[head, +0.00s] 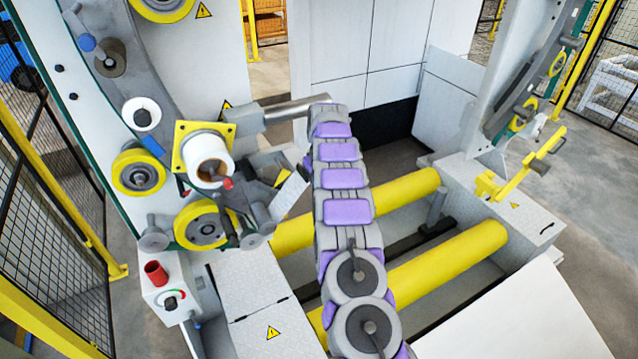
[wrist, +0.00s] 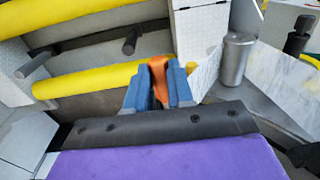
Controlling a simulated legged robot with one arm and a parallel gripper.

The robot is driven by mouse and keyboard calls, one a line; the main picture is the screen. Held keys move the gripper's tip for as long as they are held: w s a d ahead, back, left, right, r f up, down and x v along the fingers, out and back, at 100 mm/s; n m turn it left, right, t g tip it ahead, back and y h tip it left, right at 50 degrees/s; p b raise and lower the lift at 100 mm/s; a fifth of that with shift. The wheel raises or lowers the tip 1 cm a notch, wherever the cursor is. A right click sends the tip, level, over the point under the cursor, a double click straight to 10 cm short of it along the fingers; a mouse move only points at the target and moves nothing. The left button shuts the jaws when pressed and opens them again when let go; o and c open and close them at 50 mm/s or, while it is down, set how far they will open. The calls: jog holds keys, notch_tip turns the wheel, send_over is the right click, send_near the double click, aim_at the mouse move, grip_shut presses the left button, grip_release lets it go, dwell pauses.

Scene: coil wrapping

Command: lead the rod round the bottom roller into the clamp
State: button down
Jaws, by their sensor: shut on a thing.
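In the wrist view my gripper (wrist: 160,88) has its two blue fingers shut on an orange piece (wrist: 159,70), seemingly the rod. Only a short length of it shows between the fingers; the rest is hidden. In the head view my own arm hides the gripper. Two long yellow rollers lie low across the machine: a far one (head: 405,190) and a near one (head: 450,262). They also show in the wrist view, one higher (wrist: 95,18) and one lower (wrist: 90,80), the lower just behind the fingers. I cannot make out the clamp for certain.
A machine ring with yellow wheels (head: 200,225) and a white spool (head: 208,160) stands at left. A metal cylinder (head: 290,110) juts towards my arm; a metal cylinder also shows right of the fingers (wrist: 235,60). A yellow bracket (head: 520,170) stands at right.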

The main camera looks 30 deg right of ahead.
jog(key=c, duration=0.9)
grip_release()
jog(key=shift+w+r, duration=0.1)
jog(key=shift+r, duration=0.5)
notch_tip(320, 180, up, 16)
jog(key=d+p, duration=0.1)
jog(key=p, duration=0.9)
jog(key=shift+a, duration=0.1)
